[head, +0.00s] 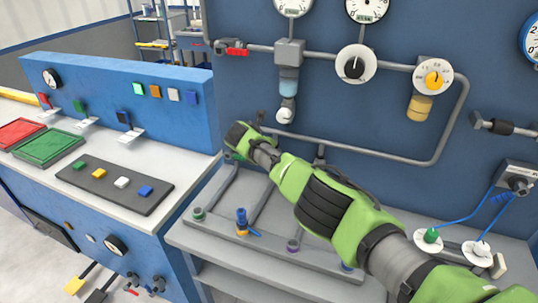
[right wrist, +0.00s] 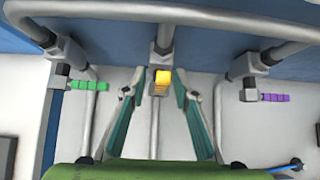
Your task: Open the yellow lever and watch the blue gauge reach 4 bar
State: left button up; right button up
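A yellow lever (right wrist: 162,78) sits on a grey valve fitting, seen nearly end-on in the right wrist view. My right gripper (right wrist: 156,88) is open, with its two teal-padded fingers on either side of the lever; whether either touches it I cannot tell. In the head view the right gripper (head: 243,140) is in front of the panel's lower left pipework and hides the lever. A blue gauge (head: 531,38) is cut off by the right edge of the head view, and its reading is not legible. My left gripper is not in view.
A green lever (right wrist: 88,86) and a purple lever (right wrist: 275,97) flank the yellow one. Grey pipes (head: 440,140) run along the blue panel. A yellow dial (head: 434,79) is on the panel. A bench with coloured blocks (head: 121,183) stands at left.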

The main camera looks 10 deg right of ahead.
jog(key=shift+r, duration=0.1)
jog(key=shift+r, duration=0.1)
jog(key=v, duration=1.1)
jog(key=shift+s+a+r, duration=0.15)
jog(key=shift+s+r, duration=0.1)
jog(key=shift+s, duration=0.05)
